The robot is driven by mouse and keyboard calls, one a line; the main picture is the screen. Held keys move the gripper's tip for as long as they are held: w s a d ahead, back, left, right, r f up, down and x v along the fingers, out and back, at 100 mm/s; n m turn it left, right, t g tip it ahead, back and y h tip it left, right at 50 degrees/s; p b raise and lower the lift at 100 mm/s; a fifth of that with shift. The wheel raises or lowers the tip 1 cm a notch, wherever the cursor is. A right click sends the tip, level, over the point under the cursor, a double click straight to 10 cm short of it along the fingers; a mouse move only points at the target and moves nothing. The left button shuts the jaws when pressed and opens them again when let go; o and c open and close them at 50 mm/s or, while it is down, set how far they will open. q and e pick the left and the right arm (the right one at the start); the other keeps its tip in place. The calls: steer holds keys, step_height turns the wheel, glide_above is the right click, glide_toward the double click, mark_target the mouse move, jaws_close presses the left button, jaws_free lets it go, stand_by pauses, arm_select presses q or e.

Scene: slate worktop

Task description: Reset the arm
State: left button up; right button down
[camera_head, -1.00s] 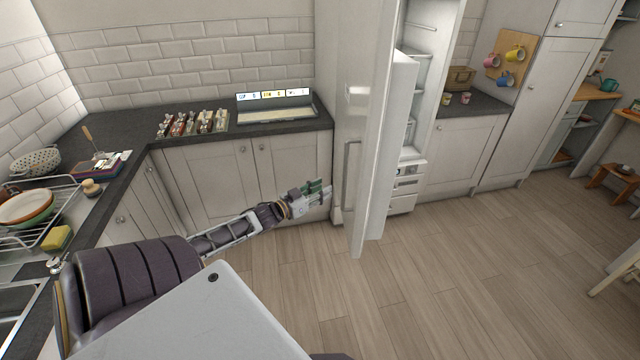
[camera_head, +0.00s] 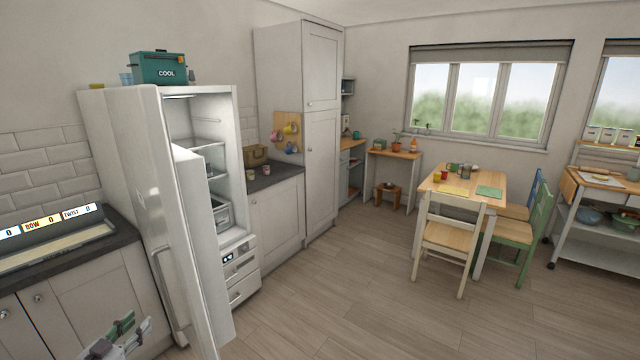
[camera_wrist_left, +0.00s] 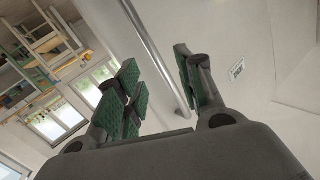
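My left gripper (camera_head: 130,328) is at the bottom left of the head view, in front of the cabinet beside the fridge door's handle side. In the left wrist view its green-padded fingers (camera_wrist_left: 158,75) are spread apart with nothing held between them. The long fridge door handle (camera_wrist_left: 160,55) passes behind the gap between the fingers. The handle also shows in the head view (camera_head: 166,295). I cannot tell how far the fingers are from it. My right gripper is in neither view.
The white fridge door (camera_head: 150,170) stands open, with shelves and drawers (camera_head: 240,262) visible inside. A worktop (camera_head: 75,250) with a display tray is at left. A table (camera_head: 466,200) with chairs stands at right. The wooden floor (camera_head: 370,300) between is clear.

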arm_select(q)
steer(key=s+a+f+g+y, duration=0.2)
steer(key=s+a+f, duration=0.1)
steer(key=a+f, duration=0.3)
steer(key=s+a+f+m+g+y, duration=0.1)
steer(key=s+a+f+g, duration=0.2)
steer(key=f, duration=0.4)
steer(key=s+a+f+g+y, duration=0.1)
steer(key=s+a+f+y, duration=0.1)
steer(key=s+a+f, duration=0.4)
steer(key=s+d+f+g, duration=0.1)
steer(key=s+f+g, duration=0.5)
steer(key=s+f, duration=1.55)
steer(key=s+d+f+n+g+h, duration=0.1)
steer(key=s+d+f+g, duration=0.3)
steer(key=s+d+f, duration=1.3)
steer(key=w+d+f+h, duration=0.1)
steer(key=d, duration=1.1)
steer(key=w+d+f+h, duration=0.1)
steer(key=d, duration=1.1)
steer(key=shift+d+f+n+h, duration=0.25)
steer(key=shift+f+n+h, duration=0.05)
steer(key=shift+n+h, duration=0.1)
